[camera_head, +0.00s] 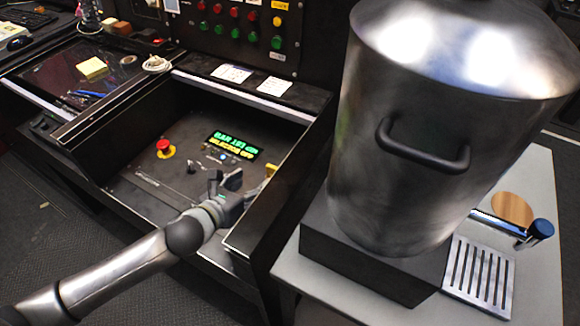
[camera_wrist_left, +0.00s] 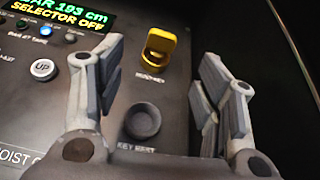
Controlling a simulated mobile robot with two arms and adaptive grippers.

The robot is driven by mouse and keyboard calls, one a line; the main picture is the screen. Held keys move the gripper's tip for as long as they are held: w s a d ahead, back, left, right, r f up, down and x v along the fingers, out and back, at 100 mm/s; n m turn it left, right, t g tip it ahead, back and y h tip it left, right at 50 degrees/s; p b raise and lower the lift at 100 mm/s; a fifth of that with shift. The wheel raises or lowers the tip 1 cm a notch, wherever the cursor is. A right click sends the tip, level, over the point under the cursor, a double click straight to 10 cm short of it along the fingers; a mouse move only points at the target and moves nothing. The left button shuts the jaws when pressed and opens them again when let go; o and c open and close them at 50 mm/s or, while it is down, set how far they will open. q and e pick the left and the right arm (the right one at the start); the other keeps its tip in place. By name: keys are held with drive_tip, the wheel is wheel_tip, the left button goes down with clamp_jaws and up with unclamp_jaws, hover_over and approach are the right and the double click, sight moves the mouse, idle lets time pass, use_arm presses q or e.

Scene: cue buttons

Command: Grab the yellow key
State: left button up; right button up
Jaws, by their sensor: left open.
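The yellow key (camera_wrist_left: 162,45) stands in a slot on the dark control panel, ahead of my left gripper in the left wrist view. In the head view a small part of the yellow key (camera_head: 271,170) shows at the panel's right side, beside the inner wall. My left gripper (camera_wrist_left: 160,95) is open, with its fingers spread to either side and nothing between them that it touches. It also shows in the head view (camera_head: 232,182) over the right part of the panel. A round black KEY REST socket (camera_wrist_left: 140,121) sits between the fingers, nearer than the key. My right gripper is out of view.
The panel lies in a recessed dark box with raised walls (camera_head: 262,215) close to my left gripper. A lit display (camera_head: 232,146) and a red emergency button (camera_head: 163,146) are on it. A large metal urn (camera_head: 420,130) stands on the right.

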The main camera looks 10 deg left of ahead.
sight(272, 168)
use_arm(q)
drive_tip(key=shift+w+d+r+m, duration=0.15)
drive_tip(key=shift+w+m, duration=0.1)
drive_tip(key=shift+m, duration=0.25)
drive_tip(key=shift+w, duration=0.2)
drive_tip(key=x, duration=0.4)
drive_tip(key=shift+d, duration=0.15)
drive_tip(key=shift+w+d, duration=0.1)
drive_tip(key=shift+w, duration=0.2)
drive_tip(key=shift+w+d+f, duration=0.15)
drive_tip(key=shift+w+f, duration=0.15)
drive_tip(key=shift+f, duration=0.05)
drive_tip(key=shift+w+d+f, duration=0.15)
drive_tip(key=shift+w, duration=0.15)
drive_tip(key=shift+x, duration=2.05)
drive_tip(key=shift+s, duration=0.1)
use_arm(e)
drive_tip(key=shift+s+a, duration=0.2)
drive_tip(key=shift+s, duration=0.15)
use_arm(q)
drive_tip(key=shift+c, duration=0.2)
